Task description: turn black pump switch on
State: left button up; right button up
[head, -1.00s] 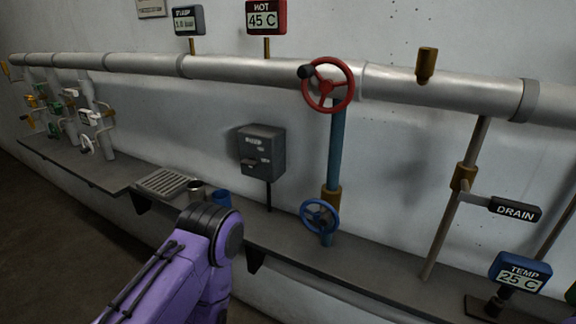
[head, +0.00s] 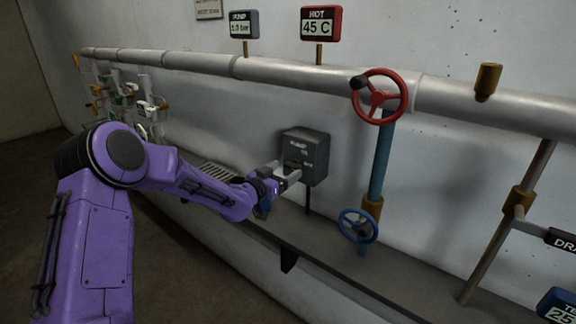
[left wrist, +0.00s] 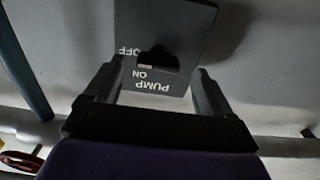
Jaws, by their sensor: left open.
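The pump switch is a dark grey box (head: 316,158) on a thin post against the wall, with PUMP lettering on its face. In the left wrist view the box (left wrist: 185,20) appears upside down, with PUMP, ON and OFF labels. Its black lever (left wrist: 157,60) stands out from the face beside these labels; its exact setting is hard to tell. My left gripper (head: 288,174) is at the front of the box. In the left wrist view its two open fingers (left wrist: 157,82) lie either side of the lever, with visible gaps. My right gripper is not in view.
A shelf (head: 320,232) runs under the box. A blue handwheel (head: 358,226) and a red handwheel (head: 379,97) sit on piping to the right. A large pipe (head: 290,72) runs above. A grate (head: 218,172) lies left, partly behind my arm.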

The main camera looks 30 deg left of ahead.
aim_at(292, 166)
pick_arm(q)
jog(key=shift+w+d, duration=0.15)
jog(key=shift+w, duration=0.55)
jog(key=shift+w+d, duration=0.1)
jog(key=shift+w, duration=0.55)
jog(key=c, duration=1.1)
jog(key=shift+o, duration=0.2)
jog(key=shift+n, duration=0.3)
jog(key=n+p, duration=0.1)
jog(key=n, duration=0.4)
jog(key=shift+a, duration=0.1)
jog(key=n+p, duration=0.1)
jog(key=n, duration=0.5)
jog(key=shift+n, duration=0.4)
